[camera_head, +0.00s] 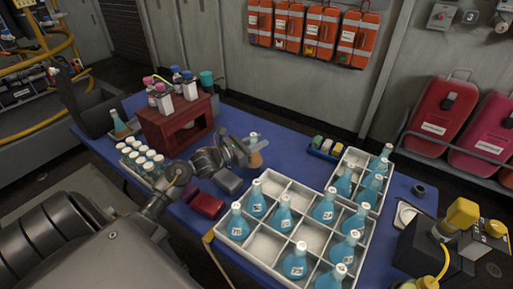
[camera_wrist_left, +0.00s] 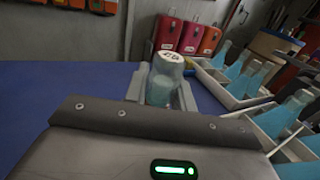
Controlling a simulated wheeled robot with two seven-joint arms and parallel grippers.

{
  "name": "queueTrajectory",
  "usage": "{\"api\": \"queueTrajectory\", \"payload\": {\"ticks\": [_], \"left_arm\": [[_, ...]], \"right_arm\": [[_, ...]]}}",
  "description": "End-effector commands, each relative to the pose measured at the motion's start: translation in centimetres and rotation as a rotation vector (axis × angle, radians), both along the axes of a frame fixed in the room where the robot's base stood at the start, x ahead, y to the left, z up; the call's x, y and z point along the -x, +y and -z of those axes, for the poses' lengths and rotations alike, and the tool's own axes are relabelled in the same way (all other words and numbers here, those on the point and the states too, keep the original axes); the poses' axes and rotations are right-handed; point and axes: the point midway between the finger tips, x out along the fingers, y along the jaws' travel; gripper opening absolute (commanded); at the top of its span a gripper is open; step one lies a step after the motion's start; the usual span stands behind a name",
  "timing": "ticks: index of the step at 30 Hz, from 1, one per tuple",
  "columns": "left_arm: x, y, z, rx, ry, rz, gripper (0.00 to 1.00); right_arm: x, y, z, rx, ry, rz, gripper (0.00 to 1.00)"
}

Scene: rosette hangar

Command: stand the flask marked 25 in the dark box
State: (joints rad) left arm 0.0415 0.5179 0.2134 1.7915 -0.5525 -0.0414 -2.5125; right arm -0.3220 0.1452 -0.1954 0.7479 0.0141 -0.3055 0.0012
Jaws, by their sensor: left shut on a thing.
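My left gripper (camera_head: 248,152) is shut on a flask (camera_head: 254,138) and holds it near the middle of the blue table, right of the red-brown stand. In the left wrist view the held flask (camera_wrist_left: 161,90) is pale blue-grey with a white cap between the fingers; the mark on the cap is too small to read surely. A dark box (camera_head: 88,112) is at the table's far left end. One flask with an orange-brown lower part (camera_head: 119,124) is at its right side; I cannot tell whether it is inside. My right gripper is not in view.
A white divided crate (camera_head: 262,245) with several blue flasks fills the right front, and a smaller white tray (camera_head: 345,160) stands behind it. The red-brown stand (camera_head: 160,125) carries several bottles. White-capped vials (camera_head: 142,160) stand before it. The table behind the gripper is clear.

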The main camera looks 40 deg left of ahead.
Motion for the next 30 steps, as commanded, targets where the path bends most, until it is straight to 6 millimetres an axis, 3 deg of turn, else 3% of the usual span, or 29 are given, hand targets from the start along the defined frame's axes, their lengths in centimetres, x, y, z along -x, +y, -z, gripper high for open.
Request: {"api": "queueTrajectory", "payload": {"ticks": [2, 6, 22, 23, 27, 30], "left_arm": [[0.0, 0.1, 1.2, 0.005, 0.003, -0.003, 0.00], [0.0, 0.1, 2.5, 0.002, 0.000, -0.002, 0.00], [0.0, 0.2, 2.9, -0.001, -0.001, -0.001, 0.00], [0.0, 0.1, 3.0, 0.000, 0.001, -0.001, 0.28], [0.0, 0.1, 2.9, 0.000, 0.001, -0.001, 0.46], [0.0, 0.1, 2.9, 0.000, 0.001, -0.001, 0.47]], "right_arm": [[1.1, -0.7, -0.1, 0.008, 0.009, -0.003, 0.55], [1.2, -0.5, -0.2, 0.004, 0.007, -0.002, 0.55], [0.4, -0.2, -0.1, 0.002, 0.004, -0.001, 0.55], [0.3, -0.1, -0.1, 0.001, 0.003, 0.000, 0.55], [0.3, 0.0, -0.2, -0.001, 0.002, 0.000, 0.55], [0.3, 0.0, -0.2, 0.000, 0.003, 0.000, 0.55]]}}
